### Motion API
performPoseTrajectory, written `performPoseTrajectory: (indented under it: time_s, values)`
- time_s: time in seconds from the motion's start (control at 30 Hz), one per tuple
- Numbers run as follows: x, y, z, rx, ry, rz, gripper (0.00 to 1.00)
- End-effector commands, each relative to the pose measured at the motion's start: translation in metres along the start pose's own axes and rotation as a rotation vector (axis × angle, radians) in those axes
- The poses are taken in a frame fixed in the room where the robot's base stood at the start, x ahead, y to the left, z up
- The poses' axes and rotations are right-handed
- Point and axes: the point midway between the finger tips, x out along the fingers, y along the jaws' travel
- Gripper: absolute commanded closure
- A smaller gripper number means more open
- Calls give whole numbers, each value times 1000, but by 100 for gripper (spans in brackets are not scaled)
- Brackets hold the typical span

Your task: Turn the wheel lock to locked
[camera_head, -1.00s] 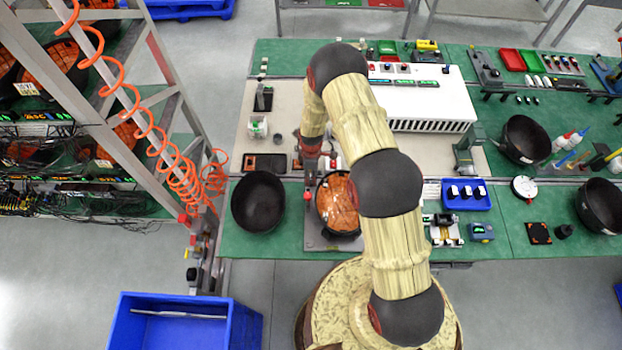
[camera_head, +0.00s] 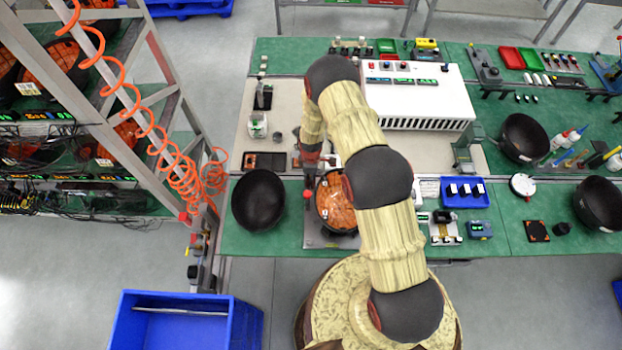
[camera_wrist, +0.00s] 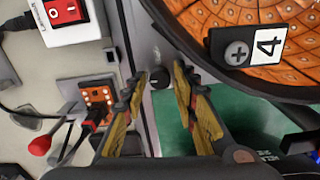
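A small black round knob (camera_wrist: 158,78) sits on a grey metal strip in the wrist view; it may be the wheel lock, but no lock marking is readable. My gripper (camera_wrist: 160,92) is open, with its two yellow-and-black fingers on either side of the knob. I see no clear contact with it. A black bowl-shaped wheel with an orange tiled face (camera_wrist: 225,20) lies beside it, with a "4" tag on top. The wheel also shows in the head view (camera_head: 337,203) on a grey plate (camera_head: 318,240). There my arm hides most of the gripper and knob.
A red ball-ended lever (camera_wrist: 40,143), an orange board with cables (camera_wrist: 97,97) and a white box with a red switch (camera_wrist: 68,14) lie left of the fingers. An empty black bowl (camera_head: 258,200) stands left on the green bench. A blue bin (camera_head: 240,322) is below.

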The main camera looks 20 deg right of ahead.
Motion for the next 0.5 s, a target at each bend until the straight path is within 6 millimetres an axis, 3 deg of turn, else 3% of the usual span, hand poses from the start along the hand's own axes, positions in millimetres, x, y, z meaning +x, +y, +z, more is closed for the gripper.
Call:
performPoseTrajectory:
  time_s: [0.5]
  values:
    - [0, 0, 0, 0, 0, 0, 100]
